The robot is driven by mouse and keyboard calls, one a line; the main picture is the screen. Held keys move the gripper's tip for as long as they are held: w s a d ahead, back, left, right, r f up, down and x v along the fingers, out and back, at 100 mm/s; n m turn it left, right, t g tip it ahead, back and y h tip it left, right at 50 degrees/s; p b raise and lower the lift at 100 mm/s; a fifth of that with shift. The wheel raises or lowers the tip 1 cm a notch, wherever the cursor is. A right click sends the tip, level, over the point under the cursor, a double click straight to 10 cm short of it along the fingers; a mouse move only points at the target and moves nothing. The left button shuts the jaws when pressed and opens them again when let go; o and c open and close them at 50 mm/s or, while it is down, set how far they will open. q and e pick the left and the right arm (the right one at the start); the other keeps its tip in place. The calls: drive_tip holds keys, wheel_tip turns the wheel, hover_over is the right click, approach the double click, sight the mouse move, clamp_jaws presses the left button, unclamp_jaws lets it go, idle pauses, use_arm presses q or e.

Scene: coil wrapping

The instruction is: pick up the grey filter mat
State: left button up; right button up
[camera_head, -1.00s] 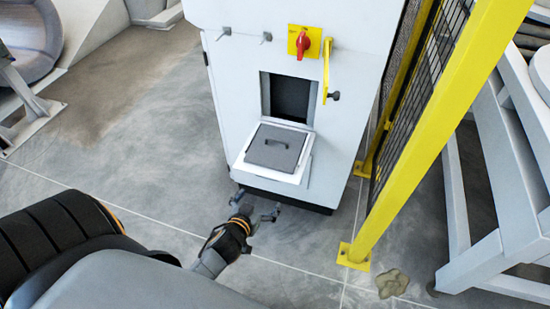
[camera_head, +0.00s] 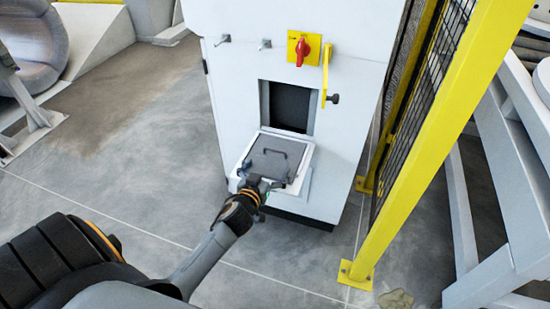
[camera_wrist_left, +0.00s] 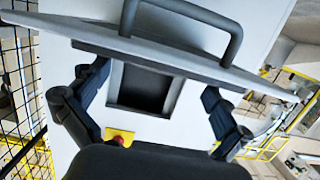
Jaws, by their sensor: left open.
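My left gripper (camera_head: 264,182) is at the mat's near edge. The open fingers (camera_wrist_left: 152,88) stand on either side, close to the mat's edge. I cannot tell whether they touch it. My right gripper does not show.
The white cabinet (camera_head: 230,90) has a dark opening (camera_head: 291,106), a red switch (camera_head: 302,48) and a yellow handle (camera_head: 325,75) above the shelf. A yellow fence post (camera_head: 420,145) stands at the right. The floor left of the cabinet is clear.

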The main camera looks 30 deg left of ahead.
sight(272, 161)
use_arm(q)
drive_tip(key=x, duration=0.4)
drive_tip(key=shift+r, duration=0.3)
drive_tip(key=shift+w+a+b, duration=0.15)
drive_tip(key=shift+w+b, duration=0.15)
drive_tip(key=shift+w, duration=0.05)
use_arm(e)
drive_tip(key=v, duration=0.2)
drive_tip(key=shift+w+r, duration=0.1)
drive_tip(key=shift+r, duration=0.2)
use_arm(q)
drive_tip(key=c, duration=1.3)
